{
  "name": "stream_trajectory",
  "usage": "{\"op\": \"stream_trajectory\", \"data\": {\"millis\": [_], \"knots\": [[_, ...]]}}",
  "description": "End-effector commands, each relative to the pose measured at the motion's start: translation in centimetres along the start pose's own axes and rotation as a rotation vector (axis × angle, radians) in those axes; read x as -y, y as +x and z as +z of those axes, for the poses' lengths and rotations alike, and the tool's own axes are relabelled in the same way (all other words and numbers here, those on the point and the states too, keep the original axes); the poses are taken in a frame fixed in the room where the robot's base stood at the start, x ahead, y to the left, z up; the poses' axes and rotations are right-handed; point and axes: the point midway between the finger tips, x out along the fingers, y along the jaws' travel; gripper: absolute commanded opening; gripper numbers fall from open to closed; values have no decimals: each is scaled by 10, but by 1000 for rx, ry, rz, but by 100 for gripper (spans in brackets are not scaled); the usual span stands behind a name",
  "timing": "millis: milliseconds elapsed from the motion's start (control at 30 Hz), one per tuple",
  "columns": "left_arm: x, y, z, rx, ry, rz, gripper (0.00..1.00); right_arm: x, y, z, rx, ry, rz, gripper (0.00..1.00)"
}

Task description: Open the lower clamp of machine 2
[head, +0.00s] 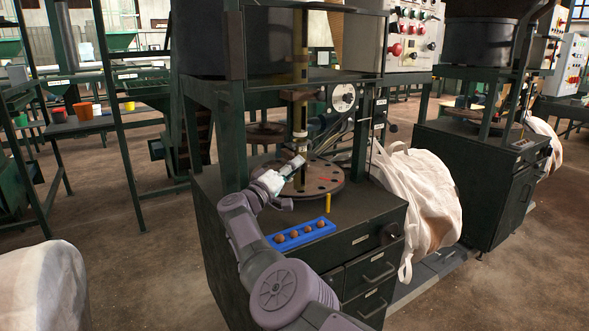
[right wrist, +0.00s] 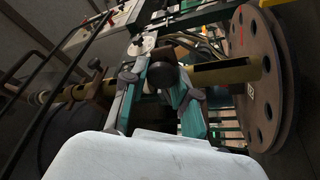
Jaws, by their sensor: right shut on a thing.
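The machine (head: 318,215) in front of me has a dark green frame, a round drilled plate (head: 318,185) and a brass-coloured upright column (head: 300,70). My right gripper (head: 296,162) is at the column, just above the plate. In the right wrist view my right gripper (right wrist: 162,88) has its fingers either side of a dark round knob (right wrist: 162,74), the clamp's handle by its look, and is shut on it. The column (right wrist: 225,72) and plate (right wrist: 262,85) lie just beyond. The clamp's body is partly hidden by the fingers. My left gripper is not in view.
A blue tray (head: 301,234) with several brown balls and a yellow peg (head: 327,203) stand on the cabinet top. A white bulk bag (head: 425,205) is at right. A second machine (head: 470,180) stands beyond it.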

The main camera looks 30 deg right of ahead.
Motion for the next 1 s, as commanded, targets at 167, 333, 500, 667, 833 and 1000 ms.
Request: {"op": "stream_trajectory", "data": {"millis": [167, 333, 500, 667, 833, 1000], "knots": [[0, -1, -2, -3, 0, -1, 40, -3, 1, -4, -9, 0, 4, 0], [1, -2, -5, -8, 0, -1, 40, -3, 0, -5, -8, 0, 4, 0], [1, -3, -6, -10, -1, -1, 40, -3, 0, -5, -8, 0, 4, 0], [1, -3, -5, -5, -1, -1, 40, -3, 0, -5, -7, 0, 4, 0], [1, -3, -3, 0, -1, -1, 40, -3, 0, -5, -7, 0, 4, 0], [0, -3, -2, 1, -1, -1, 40, -2, -1, -5, -6, 0, 4, 0]]}}
